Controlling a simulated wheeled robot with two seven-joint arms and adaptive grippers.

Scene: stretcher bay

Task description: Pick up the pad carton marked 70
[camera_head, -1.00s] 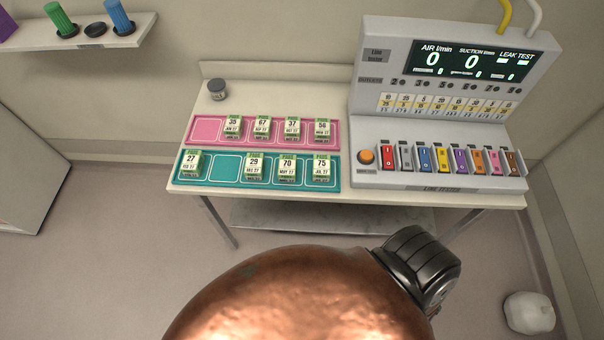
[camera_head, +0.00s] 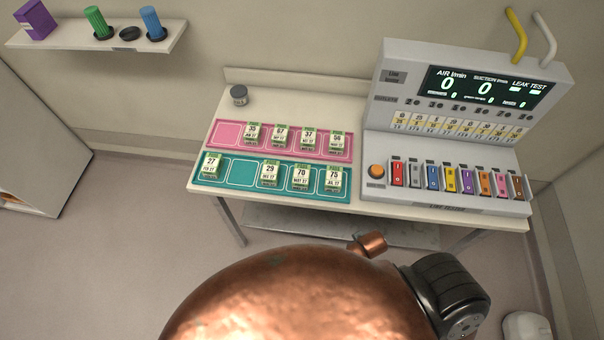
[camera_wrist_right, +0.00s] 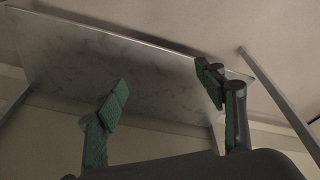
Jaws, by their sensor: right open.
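The pad carton marked 70 (camera_head: 301,178) stands on the teal mat (camera_head: 241,173), between the carton marked 29 (camera_head: 269,173) and the carton marked 75 (camera_head: 333,180). It is white with a green top band. My right gripper (camera_wrist_right: 165,95) shows in the right wrist view with its green-padded fingers apart and nothing between them. It faces a grey shelf panel (camera_wrist_right: 110,60) under the table. In the head view a large copper-coloured part of my body is in front of the table; neither gripper's fingers can be made out there. My left gripper is not in view.
A pink mat (camera_head: 225,133) with several cartons lies behind the teal one. A dark jar (camera_head: 239,95) stands at the back left. A console (camera_head: 445,150) with coloured switches fills the table's right. A wall shelf (camera_head: 100,40) holds cylinders and a purple box.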

